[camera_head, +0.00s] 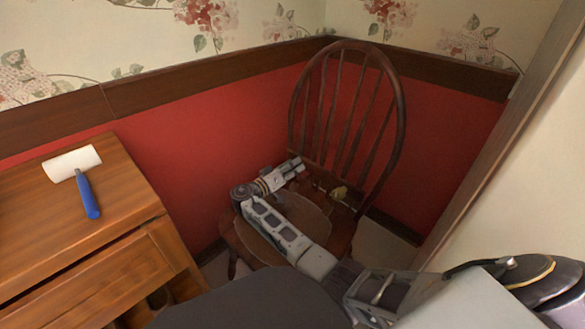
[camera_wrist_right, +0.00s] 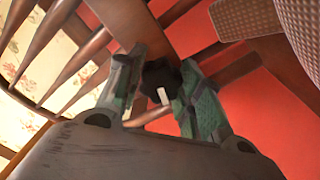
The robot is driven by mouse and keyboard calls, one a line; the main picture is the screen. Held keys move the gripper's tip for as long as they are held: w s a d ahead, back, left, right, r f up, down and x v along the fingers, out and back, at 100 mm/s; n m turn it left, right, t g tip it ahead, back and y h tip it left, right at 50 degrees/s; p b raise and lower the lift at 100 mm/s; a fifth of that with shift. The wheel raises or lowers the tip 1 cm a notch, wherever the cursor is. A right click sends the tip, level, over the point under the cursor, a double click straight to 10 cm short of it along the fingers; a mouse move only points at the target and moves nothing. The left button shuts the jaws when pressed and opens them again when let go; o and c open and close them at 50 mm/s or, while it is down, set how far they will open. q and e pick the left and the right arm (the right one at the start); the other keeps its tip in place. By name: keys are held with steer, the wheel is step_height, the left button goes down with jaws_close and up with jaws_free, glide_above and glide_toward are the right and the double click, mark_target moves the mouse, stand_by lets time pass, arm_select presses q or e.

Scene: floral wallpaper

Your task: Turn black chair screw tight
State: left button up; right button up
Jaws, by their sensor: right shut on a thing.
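A brown wooden chair (camera_head: 397,110) with a rounded spindle back stands in the corner. My right arm reaches across its seat. My right gripper (camera_head: 297,167) is low at the chair's back. In the right wrist view my right gripper (camera_wrist_right: 158,95) has its two greenish fingers on either side of a black lobed screw knob (camera_wrist_right: 158,75), shut on it. A small white piece shows on the knob. The knob is beside a brown wooden chair part. I cannot make out the knob in the head view. My left gripper is not in view.
A wooden cabinet (camera_head: 120,210) with a drawer stands at the left. A paint roller (camera_head: 73,162) with a blue handle lies on its top. Red wall panels (camera_head: 200,130) are close behind the chair. A pale upright surface (camera_head: 510,190) borders the right side.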

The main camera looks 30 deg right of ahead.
steer(key=shift+s+f+m, duration=0.1)
steer(key=shift+m, duration=2.1)
steer(key=o, duration=1)
steer(key=shift+o, duration=0.2)
steer(key=shift+r, duration=5.05)
